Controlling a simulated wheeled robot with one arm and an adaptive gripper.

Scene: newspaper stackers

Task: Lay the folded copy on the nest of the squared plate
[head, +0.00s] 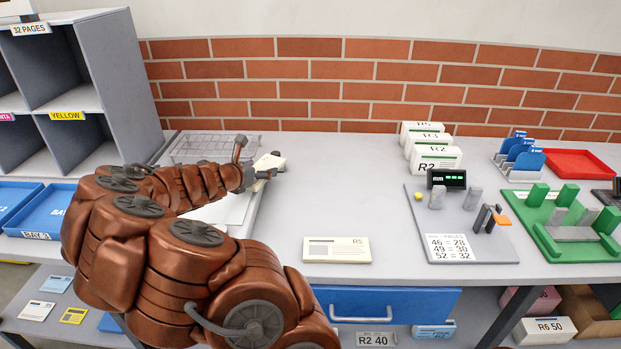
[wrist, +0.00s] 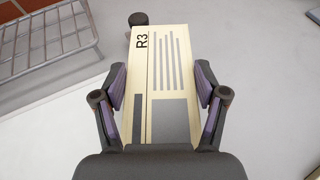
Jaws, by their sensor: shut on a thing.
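My gripper (wrist: 160,88) is shut on a cream folded copy (wrist: 158,60) marked R3, with a finger on each long side. In the head view the gripper (head: 262,172) is at the left part of the bench, and the end of the copy (head: 270,161) shows beyond it. The copy appears held above the bench, but its height is hard to tell. A green plate (head: 540,215) with upright green blocks and grey bars lies at the far right. A grey plate (head: 415,205) with a page-number card lies left of it. No label shows which is the squared plate.
A cream R5 copy (head: 336,250) lies near the front edge. White R-marked blocks (head: 436,158) stand at the back. A wire rack (head: 200,145) is behind my arm. A red tray (head: 580,163) and blue holders (head: 522,155) are back right. The bench middle is clear.

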